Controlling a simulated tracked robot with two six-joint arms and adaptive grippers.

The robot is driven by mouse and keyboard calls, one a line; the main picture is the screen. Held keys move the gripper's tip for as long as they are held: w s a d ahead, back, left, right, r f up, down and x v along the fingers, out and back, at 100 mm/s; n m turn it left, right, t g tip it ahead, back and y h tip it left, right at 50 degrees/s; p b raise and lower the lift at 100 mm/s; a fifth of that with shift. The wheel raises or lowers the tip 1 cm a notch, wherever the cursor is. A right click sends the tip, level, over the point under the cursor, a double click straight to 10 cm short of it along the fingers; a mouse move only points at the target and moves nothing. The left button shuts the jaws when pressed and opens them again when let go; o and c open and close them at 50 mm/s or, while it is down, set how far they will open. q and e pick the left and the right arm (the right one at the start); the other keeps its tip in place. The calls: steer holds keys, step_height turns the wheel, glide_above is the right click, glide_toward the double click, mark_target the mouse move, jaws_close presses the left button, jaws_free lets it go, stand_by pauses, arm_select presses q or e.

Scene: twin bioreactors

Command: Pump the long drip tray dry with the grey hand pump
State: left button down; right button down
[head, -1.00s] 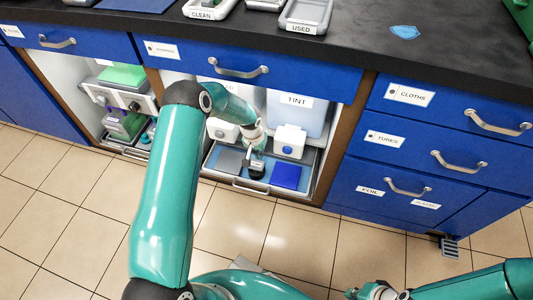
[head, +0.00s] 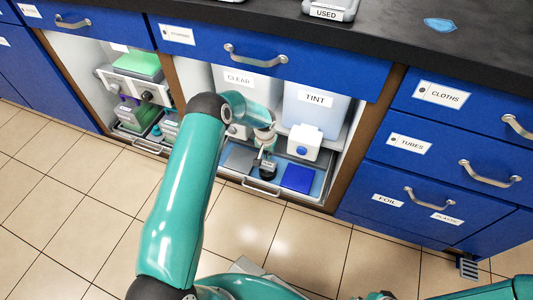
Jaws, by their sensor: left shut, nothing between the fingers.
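A long shallow tray (head: 300,198) with a pale rim and light blue inside is at the bottom of the middle open cabinet bay. My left gripper (head: 267,162) reaches down over its middle; it is shut and holds nothing. A small dark grey object (head: 268,172) sits right below the fingertips, perhaps the hand pump; whether they touch it cannot be told. A flat grey block (head: 240,158) lies left of it and a flat blue block (head: 297,178) right of it, both in the tray. Only a sliver of my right gripper (head: 379,296) shows at the bottom edge.
Containers labelled CLEAR (head: 238,79) and TINT (head: 313,112) stand above the tray, with a white blue-buttoned unit (head: 303,142) in front of TINT. A brown cabinet post (head: 368,135) bounds the bay at right. The tiled floor in front is clear.

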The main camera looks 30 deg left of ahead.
mark_target(268, 164)
arm_select(q)
steer(key=shift+f, duration=0.15)
steer(key=shift+f+b, duration=2.7)
steer(key=shift+f, duration=0.2)
steer(key=shift+r+p, duration=0.9)
steer(key=shift+r, duration=0.85)
steer(key=shift+f, duration=0.1)
steer(key=shift+f+b, duration=1.6)
steer(key=shift+f, duration=0.1)
steer(key=shift+r+p, duration=0.9)
steer(key=shift+r, duration=0.9)
steer(key=shift+f, duration=0.15)
